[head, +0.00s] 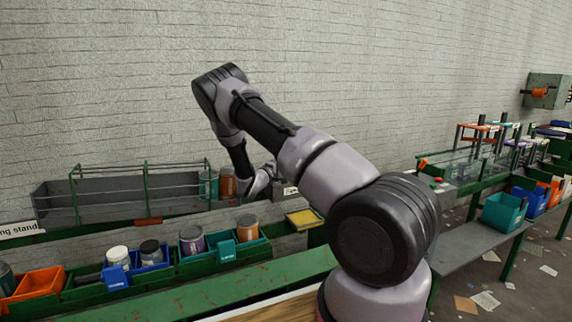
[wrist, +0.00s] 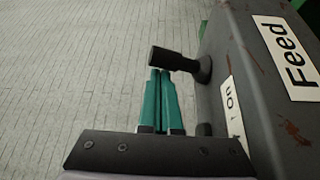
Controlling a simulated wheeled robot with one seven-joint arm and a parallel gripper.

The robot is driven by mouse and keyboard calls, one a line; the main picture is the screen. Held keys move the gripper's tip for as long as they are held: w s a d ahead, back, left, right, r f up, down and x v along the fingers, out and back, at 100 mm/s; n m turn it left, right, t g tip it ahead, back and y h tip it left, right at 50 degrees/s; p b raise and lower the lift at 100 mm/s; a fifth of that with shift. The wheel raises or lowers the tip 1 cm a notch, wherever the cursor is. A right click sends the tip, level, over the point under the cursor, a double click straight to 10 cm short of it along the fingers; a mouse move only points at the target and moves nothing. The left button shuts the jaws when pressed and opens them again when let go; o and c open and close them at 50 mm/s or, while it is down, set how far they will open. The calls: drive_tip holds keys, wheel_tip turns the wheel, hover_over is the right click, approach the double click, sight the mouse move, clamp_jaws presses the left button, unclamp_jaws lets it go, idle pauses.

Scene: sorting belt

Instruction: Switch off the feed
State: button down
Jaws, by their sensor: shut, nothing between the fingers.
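The feed box (wrist: 262,85) is dark grey with a white "Feed" label (wrist: 287,57) and fills the right of the wrist view. A smaller "on" label (wrist: 232,112) sits near its edge. A short black lever (wrist: 175,65) sticks out of the box to the left. My gripper (wrist: 160,74) has green fingers, shut and empty. Its tips lie right by the lever's knob; I cannot tell whether they touch. In the head view, my gripper (head: 267,174) is beyond the bins, and the box (head: 287,190) shows only partly behind it.
Green bins with jars (head: 192,240) stand in front of the grey trough (head: 120,203) at the left. An orange bin (head: 38,284) is at the far left. Another bench with a teal bin (head: 503,212) is at the right. A brick wall stands behind.

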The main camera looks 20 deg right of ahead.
drive_tip(key=shift+s+f, duration=0.1)
drive_tip(key=shift+s, duration=0.15)
idle(0.6)
